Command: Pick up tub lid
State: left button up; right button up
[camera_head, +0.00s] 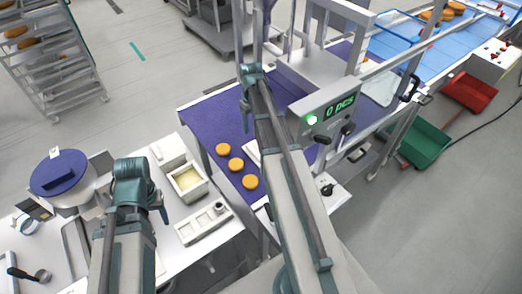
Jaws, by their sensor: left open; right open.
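A round dark blue tub lid (72,172) lies on top of a wide white tub (85,198) on the white table at the left. A small pale piece stands up on the lid, with a darker blue patch in front of it. My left gripper (160,207) is to the right of the tub, over the table, apart from the lid; it is small in view and open. My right gripper (246,101) is far from the lid, above the purple belt, and open. No object shows in either gripper.
A pale open box (203,189) with yellowish contents and a tray with compartments (186,238) stand right of my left arm. Orange rounds (236,164) lie on the purple belt (205,125). A scoop (42,275) lies at the lower left. A rack (75,88) stands behind.

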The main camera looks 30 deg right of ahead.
jog(key=b, duration=0.8)
send_over(254, 150)
jog(key=f, duration=0.8)
jog(key=shift+w+f, duration=0.25)
jog(key=shift+f, duration=0.05)
jog(key=f+b, duration=0.5)
jog(key=shift+s+f, duration=0.1)
jog(key=shift+s, duration=0.25)
grip_shut()
